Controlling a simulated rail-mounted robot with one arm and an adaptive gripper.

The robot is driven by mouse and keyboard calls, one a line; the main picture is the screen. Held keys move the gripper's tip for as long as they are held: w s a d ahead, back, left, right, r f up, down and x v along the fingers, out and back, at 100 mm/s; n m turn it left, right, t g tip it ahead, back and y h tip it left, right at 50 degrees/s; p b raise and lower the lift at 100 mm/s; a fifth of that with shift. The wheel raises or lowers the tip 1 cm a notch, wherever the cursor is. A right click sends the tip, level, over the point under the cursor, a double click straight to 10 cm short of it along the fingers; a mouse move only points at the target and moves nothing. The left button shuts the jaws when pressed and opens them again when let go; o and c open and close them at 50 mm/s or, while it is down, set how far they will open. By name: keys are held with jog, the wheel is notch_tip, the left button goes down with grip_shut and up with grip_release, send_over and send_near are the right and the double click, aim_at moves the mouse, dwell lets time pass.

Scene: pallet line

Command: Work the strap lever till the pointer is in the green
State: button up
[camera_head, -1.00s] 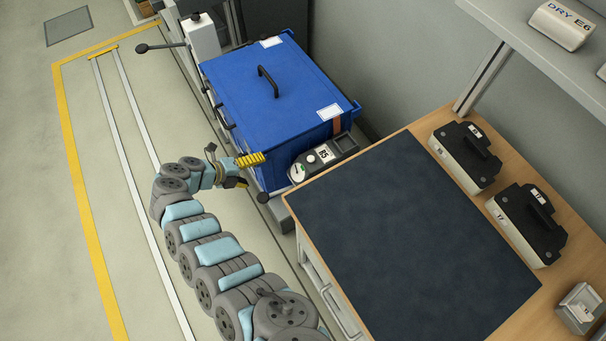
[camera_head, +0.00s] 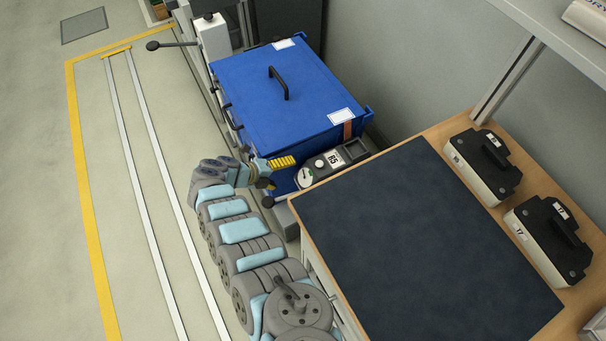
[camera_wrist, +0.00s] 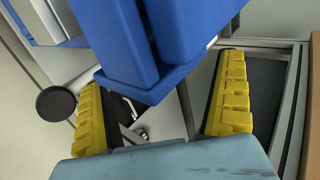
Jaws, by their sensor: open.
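A strap tensioner unit with a white label (camera_head: 333,158) sits at the near right corner of the blue crate (camera_head: 262,95), with an orange strap (camera_head: 348,130) above it. Its round dial (camera_head: 305,177) is too small to read the pointer. A black round knob (camera_head: 268,202) shows just below my gripper; I cannot tell if it belongs to the strap lever. A similar black disc (camera_wrist: 55,103) shows in the wrist view, left of my fingers. My gripper (camera_head: 275,173) is open and empty beside the dial. In the wrist view (camera_wrist: 160,110) the crate's blue corner shows between the yellow fingers.
A workbench with a dark mat (camera_head: 420,230) stands close right of my arm. Two black-and-cream cases (camera_head: 483,165) (camera_head: 548,240) rest on it. A white post (camera_head: 212,38) with a black-knobbed lever (camera_head: 153,46) stands at the crate's far left. The floor left is clear.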

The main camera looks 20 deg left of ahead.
dwell(0.4)
jog(key=p+v, duration=0.4)
jog(key=v, duration=0.6)
